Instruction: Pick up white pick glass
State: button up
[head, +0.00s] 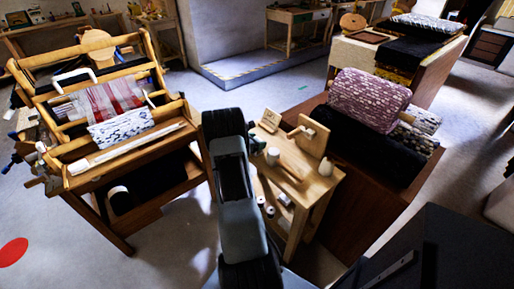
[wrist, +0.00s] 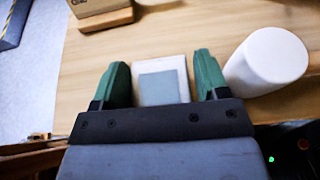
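The white pick glass (wrist: 162,66) is a small pale block with a grey-blue square face in the wrist view. It shows between the two green fingers of my gripper (wrist: 161,68), over the wooden table top (wrist: 150,40). The fingers are apart, one on each side of it, with narrow gaps. I cannot tell whether they touch it, and its lower end is hidden behind the dark gripper body. In the head view my arm covers most of the gripper, and I cannot make out the pick glass there.
A white cylinder (wrist: 267,60) stands close beside the right finger. A wooden block (wrist: 100,12) is beyond the left finger. In the head view the small table (head: 300,185) holds a wooden stand (head: 311,135). A loom (head: 110,160) stands left and woven rolls (head: 370,98) lie right.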

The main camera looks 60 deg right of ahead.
jog(key=c, duration=0.7)
jog(key=shift+o, duration=0.2)
jog(key=shift+r, duration=0.1)
